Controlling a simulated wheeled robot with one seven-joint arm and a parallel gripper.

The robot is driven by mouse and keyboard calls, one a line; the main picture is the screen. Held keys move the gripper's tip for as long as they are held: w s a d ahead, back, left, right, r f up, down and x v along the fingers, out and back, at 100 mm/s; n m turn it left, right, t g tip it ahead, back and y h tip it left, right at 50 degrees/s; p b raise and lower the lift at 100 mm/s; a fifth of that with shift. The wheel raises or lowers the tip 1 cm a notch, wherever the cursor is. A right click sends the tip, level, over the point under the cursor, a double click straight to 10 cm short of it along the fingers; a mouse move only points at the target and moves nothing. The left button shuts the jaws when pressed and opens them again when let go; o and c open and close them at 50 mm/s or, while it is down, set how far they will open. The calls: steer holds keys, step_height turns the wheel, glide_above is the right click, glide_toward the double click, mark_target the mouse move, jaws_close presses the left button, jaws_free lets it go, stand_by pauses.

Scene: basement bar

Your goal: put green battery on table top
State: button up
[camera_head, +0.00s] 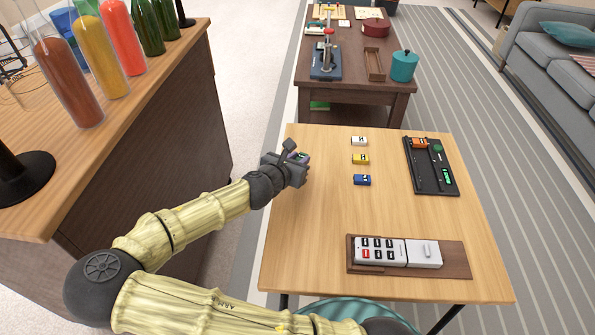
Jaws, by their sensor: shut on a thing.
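My gripper (300,170) is over the left part of the light wooden table top (320,225). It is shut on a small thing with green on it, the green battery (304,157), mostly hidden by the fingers. I cannot tell whether the battery touches the table. To its right, a white battery (359,141), a yellow battery (360,159) and a blue battery (362,180) lie in a column on the table.
A black charger tray (433,182) with an orange battery (419,143) lies at the right. A remote (381,250) lies on a brown tray (458,261) near the front. A dark table (350,97) stands behind; a bar counter (150,85) stands left. The table's left-middle is clear.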

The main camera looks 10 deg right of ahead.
step_height(320, 180, down, 4)
steer(key=shift+f+b, duration=0.1)
steer(key=shift+b, duration=0.75)
steer(key=o, duration=1)
steer(key=shift+a, duration=0.1)
steer(key=p+v, duration=0.5)
steer(key=v, duration=0.6)
steer(key=shift+r+p, duration=0.25)
steer(key=shift+p, duration=0.1)
steer(key=shift+s+a, duration=0.25)
steer(key=shift+s, duration=0.15)
